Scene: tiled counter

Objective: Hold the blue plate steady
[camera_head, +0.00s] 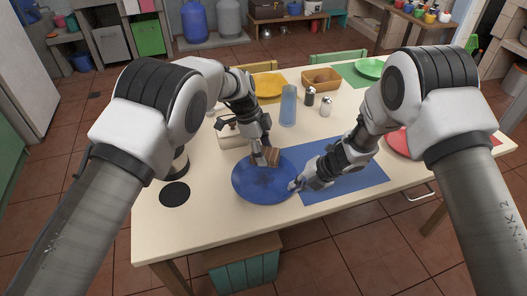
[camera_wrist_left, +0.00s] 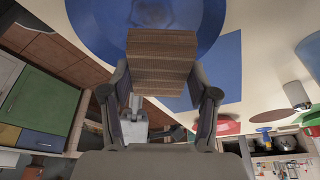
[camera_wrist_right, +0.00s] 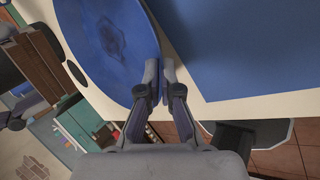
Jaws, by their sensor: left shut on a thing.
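The blue plate (camera_head: 250,188) lies on the table's front part, its right side beside the blue placemat. My right gripper (camera_head: 295,186) is at the plate's right rim. In the right wrist view its fingers (camera_wrist_right: 160,68) are almost together, with the rim of the plate (camera_wrist_right: 105,45) between them. My left gripper (camera_head: 268,158) is shut on a brown block (camera_head: 273,156) and holds it above the far part of the plate. In the left wrist view the block (camera_wrist_left: 162,62) sits between both fingers, with the plate (camera_wrist_left: 85,25) behind it.
The blue placemat (camera_head: 345,172) lies right of the plate. A blue cup (camera_head: 288,106), two shakers (camera_head: 326,106), a basket (camera_head: 322,78), a yellow plate (camera_head: 268,85) and a green plate (camera_head: 369,69) stand farther back. A red plate (camera_head: 398,140) is at the right. A black disc (camera_head: 174,194) lies left.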

